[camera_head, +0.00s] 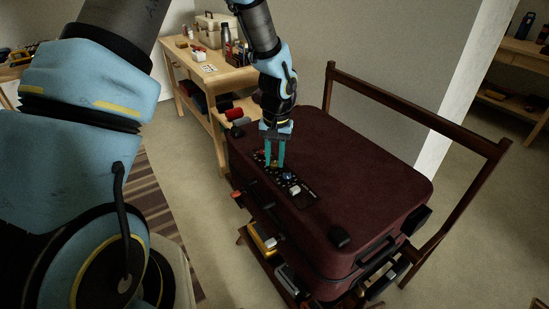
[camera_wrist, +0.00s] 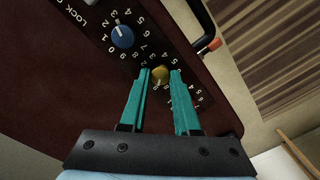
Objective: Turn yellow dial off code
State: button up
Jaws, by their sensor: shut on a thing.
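The yellow dial (camera_wrist: 160,75) sits on a black panel (camera_wrist: 180,52) with white numbers around it. My gripper (camera_wrist: 160,73) has a teal finger on each side of the dial and is shut on it. The dial's pointer mark and the number it points to are hard to read. In the head view my gripper (camera_head: 274,165) points down at the panel, and its fingers largely hide the yellow dial. A blue dial (camera_wrist: 122,36), also ringed by numbers, is beside the yellow one. It also shows in the head view (camera_head: 288,176). The panel is on the dark red suitcase (camera_head: 350,190).
A white knob (camera_head: 295,190) is farther along the panel. The suitcase rests on a dark wooden rack (camera_head: 410,107) with a raised rail. A wooden workbench (camera_head: 185,62) with tools and boxes stands behind. A striped rug (camera_head: 150,205) lies on the left.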

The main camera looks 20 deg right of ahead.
grip_shut()
jog(key=shift+m, duration=0.3)
jog(key=m+p, duration=0.1)
jog(key=m, duration=0.4)
jog(key=shift+m, duration=0.3)
jog(key=m+p, duration=0.1)
jog(key=m, duration=0.3)
jog(key=shift+r, duration=0.1)
jog(key=shift+m+h+p, duration=0.3)
jog(key=shift+m+p, duration=0.3)
jog(key=shift+m, duration=1.3)
jog(key=o, duration=0.7)
grip_release()
